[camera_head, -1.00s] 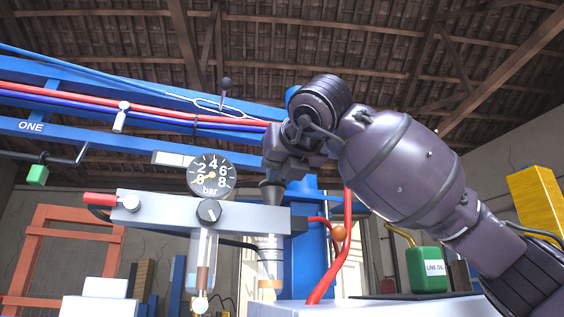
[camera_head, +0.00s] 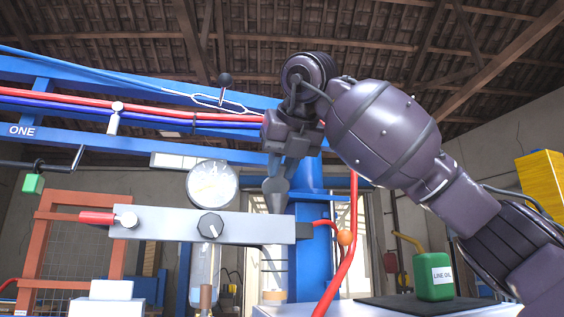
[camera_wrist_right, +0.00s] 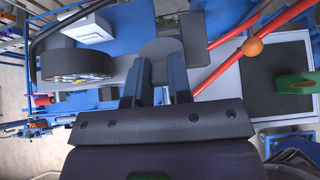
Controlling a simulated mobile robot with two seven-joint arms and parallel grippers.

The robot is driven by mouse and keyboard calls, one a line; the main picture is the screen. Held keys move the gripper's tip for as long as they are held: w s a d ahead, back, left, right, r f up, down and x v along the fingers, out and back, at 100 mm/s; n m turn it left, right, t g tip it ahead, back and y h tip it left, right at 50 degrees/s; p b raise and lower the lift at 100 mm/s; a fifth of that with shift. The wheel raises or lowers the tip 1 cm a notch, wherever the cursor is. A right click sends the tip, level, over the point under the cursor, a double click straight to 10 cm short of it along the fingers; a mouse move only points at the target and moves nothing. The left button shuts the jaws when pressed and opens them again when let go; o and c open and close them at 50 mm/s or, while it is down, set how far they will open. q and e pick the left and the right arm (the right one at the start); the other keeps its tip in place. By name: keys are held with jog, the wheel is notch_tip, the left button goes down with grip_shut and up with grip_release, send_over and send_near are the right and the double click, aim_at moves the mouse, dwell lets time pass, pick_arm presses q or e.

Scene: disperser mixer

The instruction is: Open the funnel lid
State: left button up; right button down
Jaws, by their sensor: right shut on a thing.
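That piece looks like the funnel lid. The gripper is shut on it. The fingers partly hide the funnel's top, so I cannot tell how far the lid is open. My left gripper is not in view.
A round pressure gauge (camera_head: 212,184) and a black knob (camera_head: 210,225) sit left of the funnel. A blue column (camera_head: 309,235) and a red hose (camera_head: 350,240) are close on the right. A green oil can (camera_head: 433,277) stands farther right.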

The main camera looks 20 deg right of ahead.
jog(key=c, duration=1)
grip_release()
jog(key=shift+c, duration=0.2)
jog(key=shift+s, duration=0.1)
jog(key=b+v, duration=0.1)
jog(key=v, duration=0.9)
jog(key=shift+s+r+b, duration=0.2)
jog(key=shift+s+b, duration=0.1)
